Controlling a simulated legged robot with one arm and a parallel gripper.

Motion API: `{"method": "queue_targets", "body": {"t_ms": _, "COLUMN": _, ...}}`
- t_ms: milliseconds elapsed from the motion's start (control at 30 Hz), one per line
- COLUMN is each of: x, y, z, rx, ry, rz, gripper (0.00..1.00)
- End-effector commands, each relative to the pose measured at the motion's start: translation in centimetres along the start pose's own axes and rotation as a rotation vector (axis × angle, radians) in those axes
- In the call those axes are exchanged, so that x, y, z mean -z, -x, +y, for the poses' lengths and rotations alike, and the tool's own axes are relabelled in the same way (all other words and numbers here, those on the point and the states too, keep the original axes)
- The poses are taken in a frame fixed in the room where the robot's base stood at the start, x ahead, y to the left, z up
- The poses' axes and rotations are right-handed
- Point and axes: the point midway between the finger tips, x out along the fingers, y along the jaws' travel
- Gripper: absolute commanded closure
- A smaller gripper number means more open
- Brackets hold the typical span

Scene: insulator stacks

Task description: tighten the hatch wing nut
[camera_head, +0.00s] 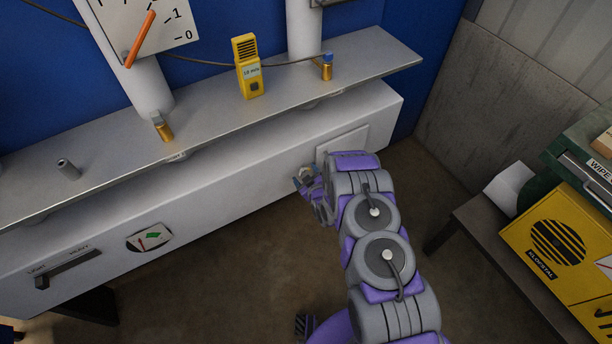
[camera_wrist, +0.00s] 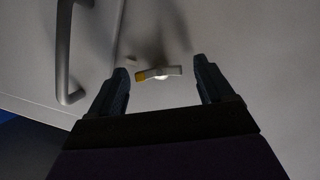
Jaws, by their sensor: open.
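The wing nut (camera_wrist: 160,73) shows in the wrist view as a small pale bar with a yellow left end and a round bright middle. It sits on the grey-white hatch surface (camera_wrist: 250,60). My gripper (camera_wrist: 161,67) is open, with one finger to the left of the nut and one to the right, and a gap on both sides. In the head view my gripper (camera_head: 308,184) is at the front face of the white cabinet, at the lower left of the square hatch panel (camera_head: 350,140). My arm hides part of the panel there, and the nut cannot be made out clearly.
A bar handle (camera_wrist: 64,55) stands out left of my gripper in the wrist view. A grey shelf (camera_head: 210,105) with a yellow meter (camera_head: 247,66) runs above the cabinet. A slot lever (camera_head: 68,268) is at the left. A yellow case (camera_head: 560,245) stands at the right.

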Motion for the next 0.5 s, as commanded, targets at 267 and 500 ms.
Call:
{"method": "queue_targets", "body": {"t_ms": 267, "x": -0.02, "y": 0.03, "z": -0.01, "rx": 0.0, "ry": 0.0, "rz": 0.0, "gripper": 0.38}}
{"method": "queue_targets", "body": {"t_ms": 500, "x": -0.02, "y": 0.03, "z": -0.05, "rx": 0.001, "ry": 0.0, "rz": 0.0, "gripper": 0.61}}
